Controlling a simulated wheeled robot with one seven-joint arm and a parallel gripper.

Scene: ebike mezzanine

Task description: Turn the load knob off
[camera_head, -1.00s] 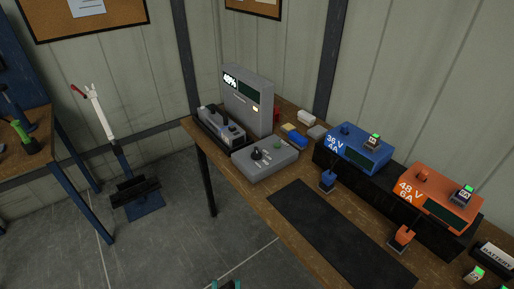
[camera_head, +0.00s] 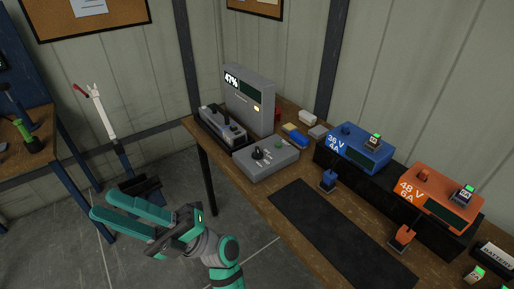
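The load knob appears to be the black knob (camera_head: 258,154) on top of a low grey box (camera_head: 270,168), which also has a green button or light (camera_head: 279,145). The box sits on the wooden bench. Behind it stands a grey meter (camera_head: 252,103) whose display reads 47%, with a small lit light on its front. My gripper (camera_head: 103,207) is at the lower left, off the bench, with its two teal fingers apart and nothing between them. It points left, away from the knob. The knob's setting is too small to read.
A grey device (camera_head: 221,126) stands left of the box. A blue 36 V charger (camera_head: 356,148) and an orange 48 V charger (camera_head: 440,198) stand to the right. A black mat (camera_head: 335,232) lies bare along the front of the bench (camera_head: 254,190). A bike stand (camera_head: 112,125) is at left.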

